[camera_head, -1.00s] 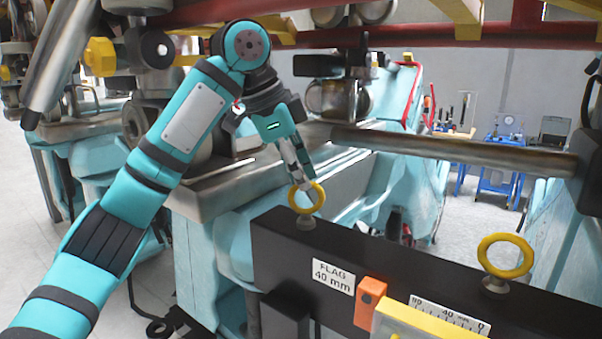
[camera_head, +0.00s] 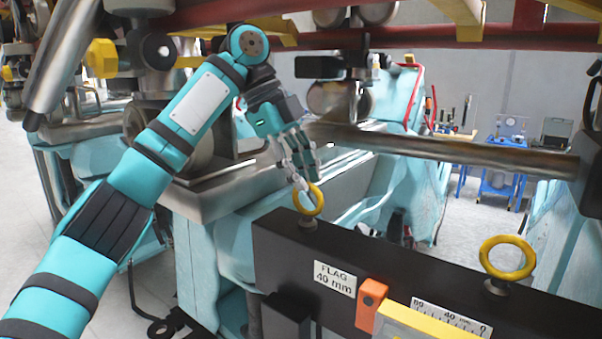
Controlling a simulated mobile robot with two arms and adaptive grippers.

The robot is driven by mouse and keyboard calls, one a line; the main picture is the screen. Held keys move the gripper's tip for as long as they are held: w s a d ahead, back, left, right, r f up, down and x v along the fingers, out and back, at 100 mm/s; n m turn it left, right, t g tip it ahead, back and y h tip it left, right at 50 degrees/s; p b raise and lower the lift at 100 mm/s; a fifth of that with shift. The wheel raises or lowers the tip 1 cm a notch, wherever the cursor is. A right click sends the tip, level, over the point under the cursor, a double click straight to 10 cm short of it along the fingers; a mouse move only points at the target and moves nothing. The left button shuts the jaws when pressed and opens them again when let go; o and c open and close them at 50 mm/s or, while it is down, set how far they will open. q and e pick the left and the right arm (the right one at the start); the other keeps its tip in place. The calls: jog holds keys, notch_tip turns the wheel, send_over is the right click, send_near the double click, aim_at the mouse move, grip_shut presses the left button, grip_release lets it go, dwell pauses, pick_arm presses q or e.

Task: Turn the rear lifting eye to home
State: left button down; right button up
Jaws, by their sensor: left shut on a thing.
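A yellow lifting eye (camera_head: 321,201) stands upright on a round base at the left end of the black beam (camera_head: 391,264). My left gripper (camera_head: 304,187) reaches down from the upper left and is shut on the upper left of this yellow ring. The fingers hide part of the ring's edge. A second yellow lifting eye (camera_head: 507,274) stands on the same beam at the right, apart from the gripper, and its ring faces the camera more broadly. No label shows which eye is the rear one. My right gripper is not in view.
A white "FLAG 40 mm" label (camera_head: 334,278), an orange block (camera_head: 370,306) and a yellow bar with a scale (camera_head: 450,318) are on the beam's front. A thick metal bar (camera_head: 450,149) crosses behind. Red framework (camera_head: 430,57) runs overhead.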

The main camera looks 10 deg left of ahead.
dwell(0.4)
pick_arm(q)
jog(key=c, duration=1.4)
grip_release()
jog(key=v, duration=0.7)
jog(key=shift+r, duration=0.25)
jog(key=shift+f, duration=0.1)
